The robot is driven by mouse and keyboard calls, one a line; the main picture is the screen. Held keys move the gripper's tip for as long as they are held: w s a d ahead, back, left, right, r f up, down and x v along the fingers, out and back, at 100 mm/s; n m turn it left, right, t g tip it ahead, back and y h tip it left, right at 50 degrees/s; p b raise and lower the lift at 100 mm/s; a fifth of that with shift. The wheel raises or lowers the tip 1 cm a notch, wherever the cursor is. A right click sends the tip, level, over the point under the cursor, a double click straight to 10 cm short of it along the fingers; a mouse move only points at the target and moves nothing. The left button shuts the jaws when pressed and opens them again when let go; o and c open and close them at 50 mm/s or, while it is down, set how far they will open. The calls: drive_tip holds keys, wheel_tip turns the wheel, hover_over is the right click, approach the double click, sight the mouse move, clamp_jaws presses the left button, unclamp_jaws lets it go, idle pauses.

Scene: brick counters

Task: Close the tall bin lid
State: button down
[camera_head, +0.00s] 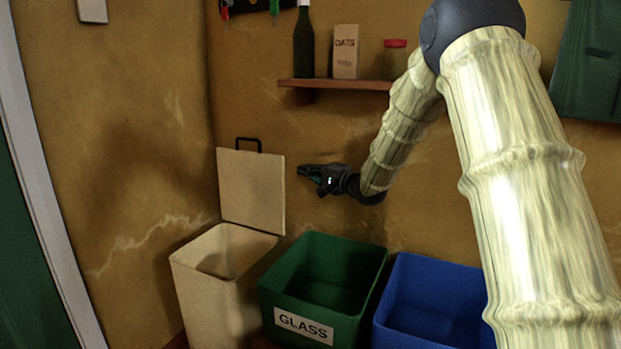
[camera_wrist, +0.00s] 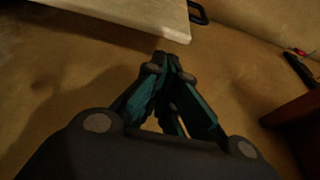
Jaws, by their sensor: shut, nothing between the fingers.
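The tall cream bin (camera_head: 215,290) stands at the left by the wall corner in the head view. Its lid (camera_head: 252,190) is raised upright at the back, with a dark handle (camera_head: 248,142) on its top edge. My gripper (camera_head: 305,171) is shut and empty, just right of the lid's upper right edge, pointing left toward it. In the wrist view the shut fingertips (camera_wrist: 172,58) lie just below the pale lid edge (camera_wrist: 150,15), and the handle (camera_wrist: 199,14) shows at the top. I cannot tell whether they touch.
A green bin (camera_head: 275,293) labelled GLASS and a blue bin (camera_head: 440,300) stand open right of the cream bin. A shelf (camera_head: 335,84) above my gripper holds a bottle (camera_head: 304,45), an OATS box (camera_head: 345,55) and a red-lidded jar (camera_head: 395,62).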

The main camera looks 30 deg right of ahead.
drive_tip(key=b+x, duration=0.3)
drive_tip(key=x, duration=0.3)
drive_tip(key=shift+w+f, duration=0.15)
drive_tip(key=shift+w, duration=0.05)
drive_tip(key=shift+w+a, duration=0.1)
drive_tip(key=shift+w, duration=0.1)
drive_tip(key=shift+a+r, duration=0.1)
drive_tip(key=shift+r, duration=0.1)
